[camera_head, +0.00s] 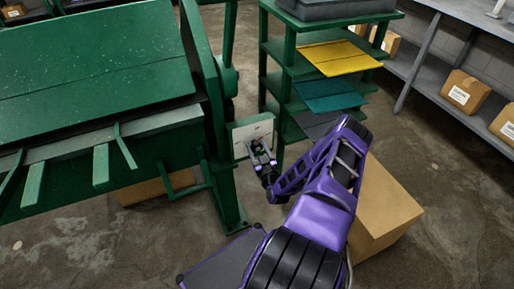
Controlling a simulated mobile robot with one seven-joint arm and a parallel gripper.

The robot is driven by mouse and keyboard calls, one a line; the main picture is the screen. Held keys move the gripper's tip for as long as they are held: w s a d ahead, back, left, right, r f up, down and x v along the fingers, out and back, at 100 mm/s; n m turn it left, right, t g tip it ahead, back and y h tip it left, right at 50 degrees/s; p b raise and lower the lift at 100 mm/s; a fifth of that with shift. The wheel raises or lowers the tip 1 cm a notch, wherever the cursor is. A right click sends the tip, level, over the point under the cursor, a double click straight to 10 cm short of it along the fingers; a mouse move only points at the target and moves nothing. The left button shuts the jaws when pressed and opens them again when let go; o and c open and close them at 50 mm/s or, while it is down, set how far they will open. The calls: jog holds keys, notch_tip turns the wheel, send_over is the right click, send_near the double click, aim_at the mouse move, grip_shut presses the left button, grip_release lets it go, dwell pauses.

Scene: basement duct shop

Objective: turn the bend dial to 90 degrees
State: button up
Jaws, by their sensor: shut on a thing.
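The bend dial's pale plate (252,133) is fixed at the right end of the green bending machine (95,75). My gripper (258,150) is at the front of this plate, at its lower middle. Its jaws are shut on a small part there, which I take to be the dial's knob. The jaws and my wrist hide that part. The plate's markings are too small to read, so I cannot tell the dial's angle.
A green shelf rack (292,62) with a yellow sheet (340,57) and a teal sheet (330,93) stands behind my arm. A cardboard box (386,205) is on the floor right of my arm. Grey shelving (420,62) with boxes lines the right wall. Open floor lies at lower left.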

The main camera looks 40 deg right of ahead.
jog(key=n, duration=0.6)
jog(key=shift+t, duration=0.3)
jog(key=shift+n+t+y, duration=0.3)
jog(key=shift+n, duration=2.6)
jog(key=shift+d, duration=0.1)
jog(key=o, duration=1.3)
jog(key=shift+o, duration=0.2)
jog(key=shift+s+f, duration=0.1)
